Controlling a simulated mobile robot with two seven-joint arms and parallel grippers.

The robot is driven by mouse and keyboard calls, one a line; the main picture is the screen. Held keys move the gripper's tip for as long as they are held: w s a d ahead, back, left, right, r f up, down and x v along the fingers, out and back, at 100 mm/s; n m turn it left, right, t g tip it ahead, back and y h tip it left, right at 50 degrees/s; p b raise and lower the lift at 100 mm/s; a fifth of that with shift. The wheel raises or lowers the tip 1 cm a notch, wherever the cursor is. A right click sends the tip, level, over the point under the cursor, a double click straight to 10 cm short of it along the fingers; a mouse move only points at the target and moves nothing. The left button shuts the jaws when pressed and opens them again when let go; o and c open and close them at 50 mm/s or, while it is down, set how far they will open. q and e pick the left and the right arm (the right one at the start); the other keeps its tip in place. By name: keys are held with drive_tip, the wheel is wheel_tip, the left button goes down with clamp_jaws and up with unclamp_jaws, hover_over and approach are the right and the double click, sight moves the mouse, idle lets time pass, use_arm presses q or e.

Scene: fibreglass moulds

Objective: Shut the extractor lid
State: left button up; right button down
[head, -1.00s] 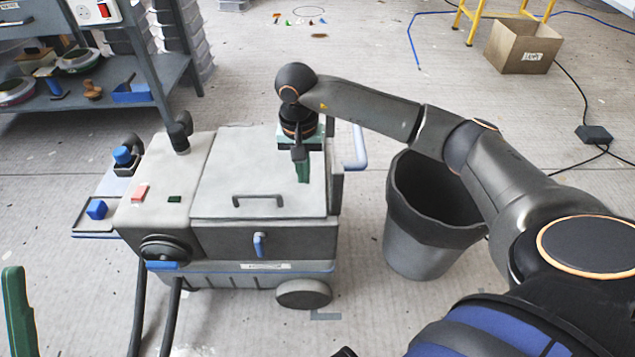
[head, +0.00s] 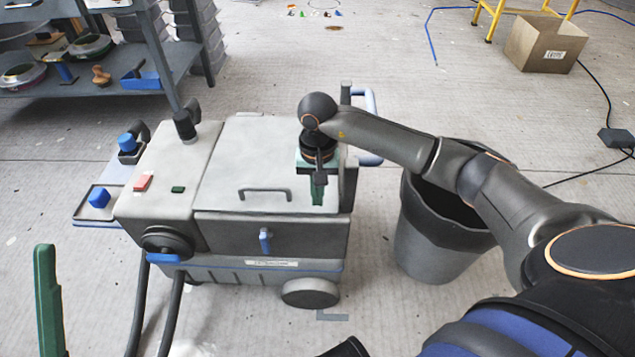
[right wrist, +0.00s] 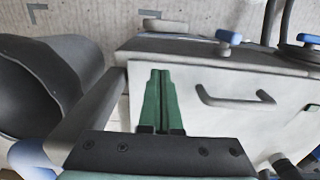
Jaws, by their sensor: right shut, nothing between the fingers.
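The extractor (head: 270,235) is a grey wheeled machine left of centre in the head view. Its pale lid (head: 245,165) lies flat over the box, with a dark bar handle (head: 265,191) near the front edge. The lid (right wrist: 215,110) and handle (right wrist: 235,100) also show in the right wrist view. My right gripper (head: 318,192) is shut and empty, pointing down over the lid's right side; its green fingers (right wrist: 160,85) are together. I cannot tell whether they touch the lid. One green finger of my left gripper (head: 48,295) shows at the lower left, away from the extractor.
A grey bin (head: 430,245) stands right of the extractor, under my right arm. A blue side handle (head: 370,125) sticks up at the extractor's right. A shelf unit (head: 110,95) is at the back left, a cardboard box (head: 540,45) at the back right. Floor is clear behind the extractor.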

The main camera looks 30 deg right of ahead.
drive_tip(key=shift+f, duration=1.05)
